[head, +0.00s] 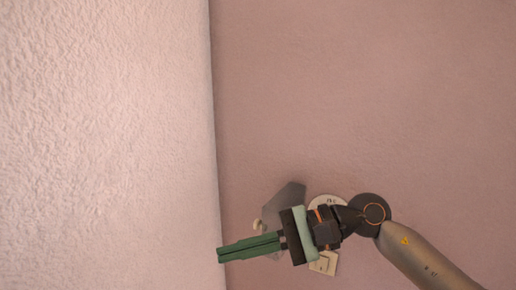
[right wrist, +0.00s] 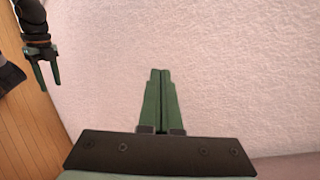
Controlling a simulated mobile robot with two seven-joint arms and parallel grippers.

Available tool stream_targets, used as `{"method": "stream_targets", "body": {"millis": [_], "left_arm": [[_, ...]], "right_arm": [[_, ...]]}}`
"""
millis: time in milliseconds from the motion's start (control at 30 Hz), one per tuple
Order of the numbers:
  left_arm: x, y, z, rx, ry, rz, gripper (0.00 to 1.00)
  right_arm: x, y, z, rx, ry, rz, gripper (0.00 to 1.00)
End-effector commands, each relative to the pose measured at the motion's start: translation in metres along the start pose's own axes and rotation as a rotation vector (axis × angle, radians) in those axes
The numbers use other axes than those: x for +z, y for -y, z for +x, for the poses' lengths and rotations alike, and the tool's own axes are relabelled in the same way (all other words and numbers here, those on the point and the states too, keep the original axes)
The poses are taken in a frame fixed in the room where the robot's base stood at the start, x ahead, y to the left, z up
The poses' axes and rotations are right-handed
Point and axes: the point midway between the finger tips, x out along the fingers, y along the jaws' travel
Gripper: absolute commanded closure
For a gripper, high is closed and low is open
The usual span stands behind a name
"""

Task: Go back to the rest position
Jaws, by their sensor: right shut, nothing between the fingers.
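My right gripper (head: 220,253) reaches in from the lower right in the head view, its green fingers lying together and pointing left. It is shut and empty. The fingertips overlap the edge of the pale wall in the picture; I cannot tell if they touch it. In the right wrist view the same gripper (right wrist: 160,72) shows its fingers side by side with nothing between them. My left gripper (right wrist: 46,76) hangs at the upper left of the right wrist view, its two green fingers apart and empty. It is not in the head view.
A pale rough wall (head: 100,140) fills the left of the head view, and a darker pink surface (head: 380,90) fills the right. A wood floor (right wrist: 25,135) shows at the left of the right wrist view. Small pale parts behind the right gripper are partly hidden and unclear.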

Motion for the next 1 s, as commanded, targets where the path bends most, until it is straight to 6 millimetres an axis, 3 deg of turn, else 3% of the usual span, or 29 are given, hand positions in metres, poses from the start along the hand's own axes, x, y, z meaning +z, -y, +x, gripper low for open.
{"method": "stream_targets", "body": {"millis": [100, 233, 367, 467, 567, 633, 767, 800, 900, 1000], "left_arm": [[-0.003, 0.001, -0.007, -0.004, 0.006, -0.001, 0.5], [-0.006, 0.002, -0.013, -0.007, 0.007, -0.002, 0.5], [-0.011, 0.003, -0.018, -0.011, 0.002, -0.003, 0.5], [-0.014, 0.004, -0.021, -0.015, 0.001, -0.004, 0.5], [-0.017, 0.006, -0.024, -0.02, 0.004, -0.005, 0.5], [-0.018, 0.008, -0.026, -0.023, 0.006, -0.005, 0.5], [-0.021, 0.009, -0.031, -0.027, 0.007, -0.006, 0.5], [-0.023, 0.009, -0.032, -0.028, 0.006, -0.006, 0.5], [-0.028, 0.009, -0.036, -0.028, 0.002, -0.007, 0.5], [-0.031, 0.008, -0.039, -0.029, -0.003, -0.007, 0.5]], "right_arm": [[0.013, 0.004, 0.008, -0.16, 0.213, 0.376, 1.0], [0.009, 0.011, 0.001, -0.325, 0.435, 0.801, 1.0], [-0.015, 0.012, -0.016, -0.485, 0.657, 1.24, 1.0], [-0.046, 0.0, -0.033, -0.612, 0.83, 1.578, 1.0], [-0.084, -0.025, -0.05, -0.746, 1.013, 1.912, 1.0], [-0.112, -0.052, -0.06, -0.849, 1.148, 2.137, 1.0], [-0.157, -0.125, -0.075, -1.065, 1.423, 2.531, 1.0], [-0.168, -0.152, -0.078, 1.066, -1.414, -2.462, 1.0], [-0.185, -0.227, -0.083, 0.99, -1.288, -2.093, 1.0], [-0.188, -0.297, -0.084, 0.933, -1.189, -1.777, 1.0]]}}
